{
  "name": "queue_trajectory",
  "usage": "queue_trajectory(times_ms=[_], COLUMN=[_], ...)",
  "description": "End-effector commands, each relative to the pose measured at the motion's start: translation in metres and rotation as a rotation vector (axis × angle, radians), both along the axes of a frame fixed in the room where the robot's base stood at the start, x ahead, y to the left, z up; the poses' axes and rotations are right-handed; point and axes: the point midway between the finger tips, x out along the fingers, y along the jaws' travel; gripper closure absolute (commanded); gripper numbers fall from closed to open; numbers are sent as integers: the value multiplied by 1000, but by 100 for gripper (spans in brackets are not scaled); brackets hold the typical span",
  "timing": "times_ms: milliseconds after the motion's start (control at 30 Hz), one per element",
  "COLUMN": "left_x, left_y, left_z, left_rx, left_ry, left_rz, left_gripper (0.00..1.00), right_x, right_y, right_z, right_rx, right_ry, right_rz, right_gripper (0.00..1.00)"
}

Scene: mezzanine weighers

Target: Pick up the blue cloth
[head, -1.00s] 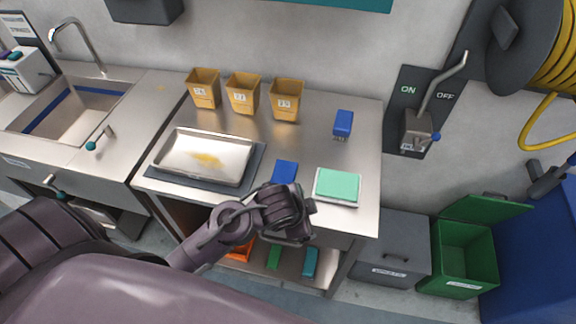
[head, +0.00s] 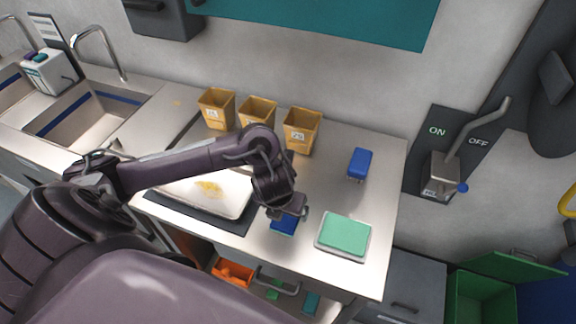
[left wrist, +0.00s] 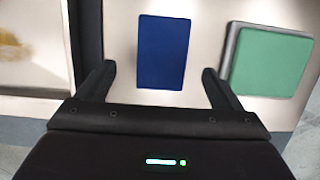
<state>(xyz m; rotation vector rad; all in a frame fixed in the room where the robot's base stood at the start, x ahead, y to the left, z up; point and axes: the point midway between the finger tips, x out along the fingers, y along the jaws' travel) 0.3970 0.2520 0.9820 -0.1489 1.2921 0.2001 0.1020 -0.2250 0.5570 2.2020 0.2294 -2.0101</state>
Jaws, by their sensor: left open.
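The blue cloth (head: 284,226) is a flat dark blue rectangle on the steel table, between the metal tray and the green cloth. In the head view my left gripper (head: 288,213) is above it and hides part of it. In the left wrist view the blue cloth (left wrist: 163,52) shows whole, ahead of and between the two spread fingers of my left gripper (left wrist: 160,76). The gripper is open and empty. The height of the fingers above the cloth is hard to tell. My right gripper is in neither view.
The green cloth (head: 345,233) lies in a shallow tray to the right. The metal tray (head: 180,194) with a yellow stain sits to the left on a dark mat. A blue brush (head: 360,163) and three yellow bins (head: 302,131) stand behind.

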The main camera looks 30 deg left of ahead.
Motion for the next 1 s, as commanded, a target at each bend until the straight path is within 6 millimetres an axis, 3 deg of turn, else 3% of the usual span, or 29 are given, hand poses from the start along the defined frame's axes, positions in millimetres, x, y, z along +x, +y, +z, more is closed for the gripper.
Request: queue_trajectory(times_ms=[133,300,600,1000], left_x=[3,10,12,12], left_y=[0,0,1,1], left_z=[-21,-41,-45,-44], left_rx=[-1,-3,-2,-2], left_ry=[4,-1,-4,-4], left_rz=[5,3,3,3], left_gripper=[13,13,14,64], right_x=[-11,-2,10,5], right_y=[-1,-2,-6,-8], right_z=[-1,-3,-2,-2], right_rx=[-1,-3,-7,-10], right_ry=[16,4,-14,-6], right_rz=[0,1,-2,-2], right_gripper=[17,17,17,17])
